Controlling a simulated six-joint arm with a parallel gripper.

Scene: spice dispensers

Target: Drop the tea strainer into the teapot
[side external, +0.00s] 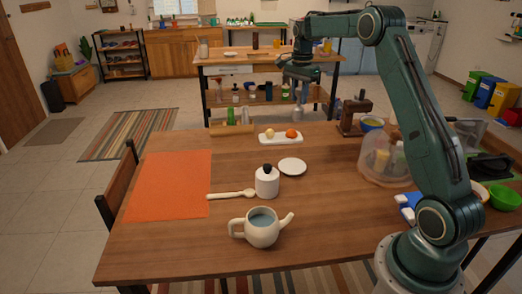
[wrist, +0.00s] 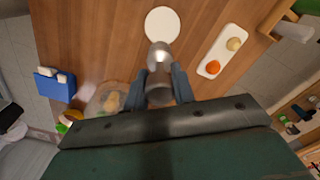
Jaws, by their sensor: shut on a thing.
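The cream teapot (side external: 262,232) stands upright near the table's front edge in the side view, its open top showing bluish liquid, handle left and spout right. It is out of the wrist view. My gripper (side external: 299,82) is raised over the far part of the table, well behind and above the teapot. In the wrist view my gripper (wrist: 160,84) is shut on a shiny metallic piece, the tea strainer (wrist: 159,58). In the side view the strainer (side external: 297,104) hangs below the fingers, small and faint against the shelves behind.
A white plate (side external: 292,167) and a tray with an orange (side external: 281,139) are farther back. A clear container (side external: 382,164) stands right. An orange mat (side external: 170,186) covers the left.

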